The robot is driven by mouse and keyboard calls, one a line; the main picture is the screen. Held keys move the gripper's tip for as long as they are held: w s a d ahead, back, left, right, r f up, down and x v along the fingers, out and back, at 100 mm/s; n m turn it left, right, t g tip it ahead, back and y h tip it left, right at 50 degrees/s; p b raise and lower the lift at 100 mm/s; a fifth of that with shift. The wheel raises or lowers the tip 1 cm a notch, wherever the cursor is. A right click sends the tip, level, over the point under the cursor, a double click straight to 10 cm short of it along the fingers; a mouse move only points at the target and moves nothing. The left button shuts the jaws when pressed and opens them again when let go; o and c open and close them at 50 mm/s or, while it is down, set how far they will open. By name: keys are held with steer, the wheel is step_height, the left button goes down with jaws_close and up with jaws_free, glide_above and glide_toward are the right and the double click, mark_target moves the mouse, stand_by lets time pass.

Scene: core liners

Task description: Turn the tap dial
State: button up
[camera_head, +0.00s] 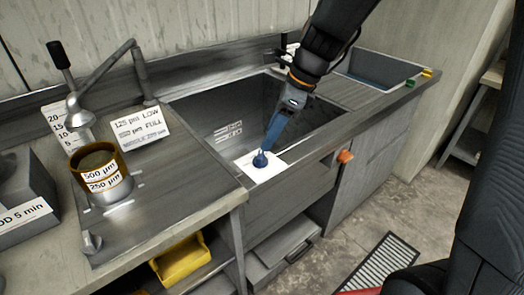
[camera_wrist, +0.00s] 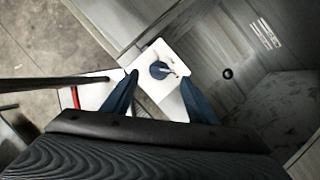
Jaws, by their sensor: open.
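A round blue dial (camera_head: 260,160) with a small pale pointer sits on a white plate (camera_head: 266,174) at the front edge of the sink. In the wrist view the dial (camera_wrist: 159,68) and its plate (camera_wrist: 172,103) lie between and beyond my fingertips. My gripper (camera_head: 268,148) reaches down over the dial from the upper right. In the wrist view my gripper (camera_wrist: 158,77) is open, with one blue finger to each side of the dial. I cannot tell whether either finger touches it. Print on the plate is too small to read.
The sink basin (camera_head: 215,115) lies behind the dial. An orange knob (camera_head: 345,156) sticks out of the front to the right. Left are a sign (camera_head: 140,128) reading "125 µm LOW" and "FULL", and a sieve stack (camera_head: 98,172). A yellow tray (camera_head: 180,262) is below.

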mark_target(260, 154)
steer(key=x, duration=0.7)
steer(key=shift+d, duration=0.1)
steer(key=c, duration=1.1)
